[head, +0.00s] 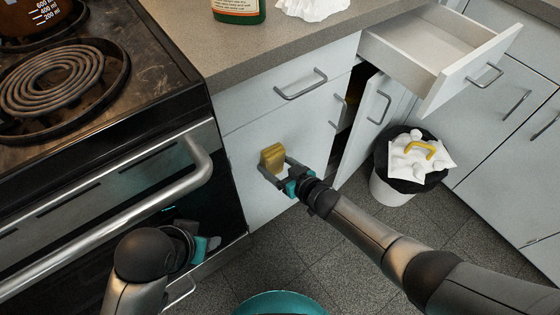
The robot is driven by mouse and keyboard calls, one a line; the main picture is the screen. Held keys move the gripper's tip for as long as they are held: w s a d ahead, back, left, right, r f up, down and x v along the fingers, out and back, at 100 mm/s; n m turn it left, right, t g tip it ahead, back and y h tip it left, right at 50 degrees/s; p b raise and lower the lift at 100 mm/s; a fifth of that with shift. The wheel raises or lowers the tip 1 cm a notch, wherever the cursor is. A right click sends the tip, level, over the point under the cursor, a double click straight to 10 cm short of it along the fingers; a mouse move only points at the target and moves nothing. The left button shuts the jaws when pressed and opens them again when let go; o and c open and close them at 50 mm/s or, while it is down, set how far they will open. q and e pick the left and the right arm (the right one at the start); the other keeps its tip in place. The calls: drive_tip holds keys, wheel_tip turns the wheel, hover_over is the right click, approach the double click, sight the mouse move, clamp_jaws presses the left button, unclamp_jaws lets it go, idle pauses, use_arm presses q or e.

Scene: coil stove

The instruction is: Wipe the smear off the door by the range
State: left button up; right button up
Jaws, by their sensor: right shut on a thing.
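The white cabinet door (250,203) by the range stands below a closed drawer front and looks shut. My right gripper (271,168) is shut on a yellow sponge (272,155) in front of the door's middle. The sponge is at or very near the door face; I cannot tell whether it touches. No smear shows clearly on the door; the sponge and gripper cover part of it. My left gripper (208,245) is low in front of the oven, partly hidden by its own arm, so its jaws cannot be made out.
The range (100,150) with its oven handle (200,165) borders the door on the left. An open drawer (470,75) juts out at upper right above an ajar cabinet door (375,115). A full trash bin (390,192) stands on the floor. A green bottle (238,12) and crumpled paper (312,6) sit on the counter.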

drive_tip(key=shift+s+d+p, duration=0.55)
drive_tip(key=shift+s+d, duration=0.15)
drive_tip(key=shift+s, duration=0.2)
drive_tip(key=shift+s+d+p, duration=0.55)
drive_tip(key=shift+s+d, duration=0.1)
drive_tip(key=shift+s, duration=0.2)
drive_tip(key=shift+s+d+p, duration=0.3)
drive_tip(key=shift+s+d, duration=0.15)
drive_tip(key=shift+s, duration=0.2)
drive_tip(key=shift+s+d+p, duration=0.3)
drive_tip(key=shift+s+d, duration=0.15)
drive_tip(key=shift+s, duration=0.2)
drive_tip(key=shift+s+d+p, duration=0.25)
drive_tip(key=shift+s+d, duration=0.2)
drive_tip(key=shift+s, duration=0.15)
